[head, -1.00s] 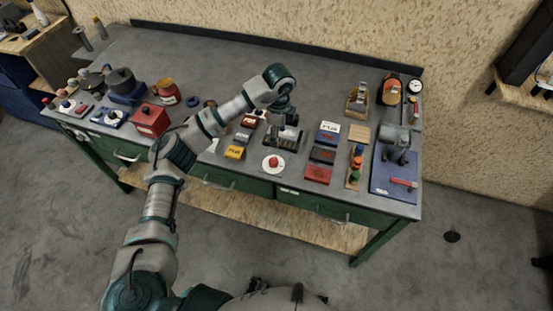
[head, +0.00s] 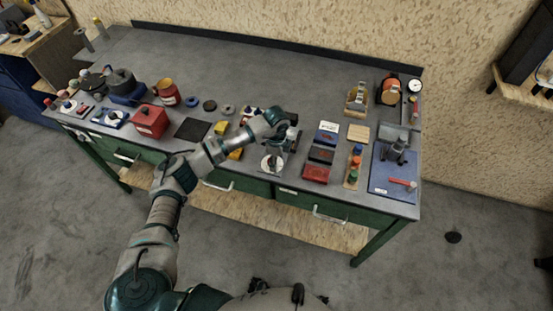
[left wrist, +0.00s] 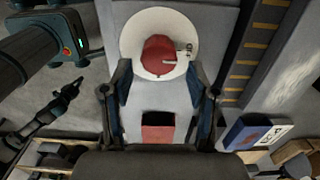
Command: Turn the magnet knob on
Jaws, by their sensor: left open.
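The knob is a red round cap (left wrist: 158,55) on a white disc (left wrist: 128,42), seen at the top middle of the left wrist view. In the head view the white disc (head: 268,168) lies near the bench's front edge, partly covered by my left gripper (head: 273,160). My left gripper is open; in the left wrist view its two fingers (left wrist: 160,95) are spread wide, with the knob beyond them and between their lines. Contact with the knob cannot be seen.
The grey workbench (head: 250,70) is clear at the back. Red and dark boxes (head: 317,173) stand right of the knob, and yellow blocks (head: 221,128) stand to its left. A blue plate (head: 385,180) with a vise is farther right. A red box (head: 150,120) stands farther left.

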